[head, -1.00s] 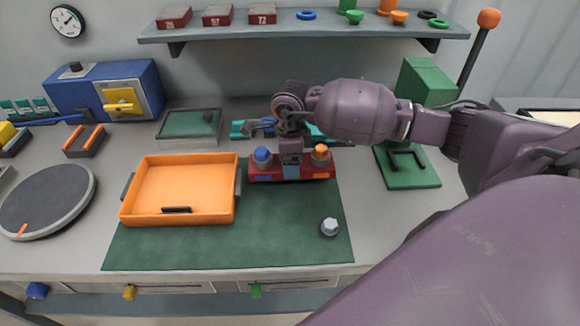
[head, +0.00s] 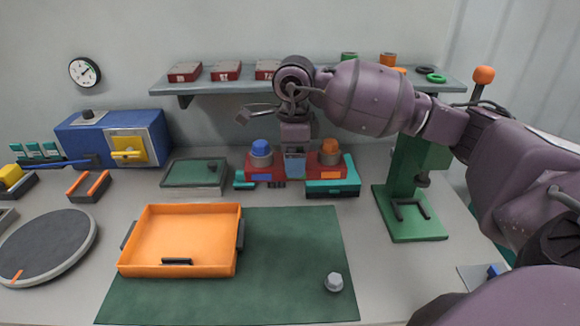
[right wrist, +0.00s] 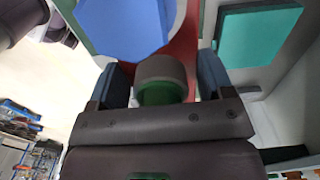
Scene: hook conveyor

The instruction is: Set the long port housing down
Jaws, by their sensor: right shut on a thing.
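The long port housing (head: 312,170) is a red bar with a blue-capped port (head: 261,152) at its left and an orange-capped port (head: 330,151) at its right. My right gripper (head: 294,163) is shut on its middle and seems to hold it in the air, roughly level. It covers parts of teal items (head: 332,188) on the bench behind the mat. In the right wrist view, the fingers (right wrist: 162,85) flank a grey and green round part (right wrist: 160,72); the blue cap (right wrist: 122,25) and red body (right wrist: 187,48) show beyond. My left gripper is out of view.
An orange tray (head: 190,212) stands on the green mat (head: 285,295), with a hex nut (head: 334,282) at the mat's right. The mat between them is clear. A green stand (head: 420,230) is at right; a shelf (head: 220,85) runs above the back.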

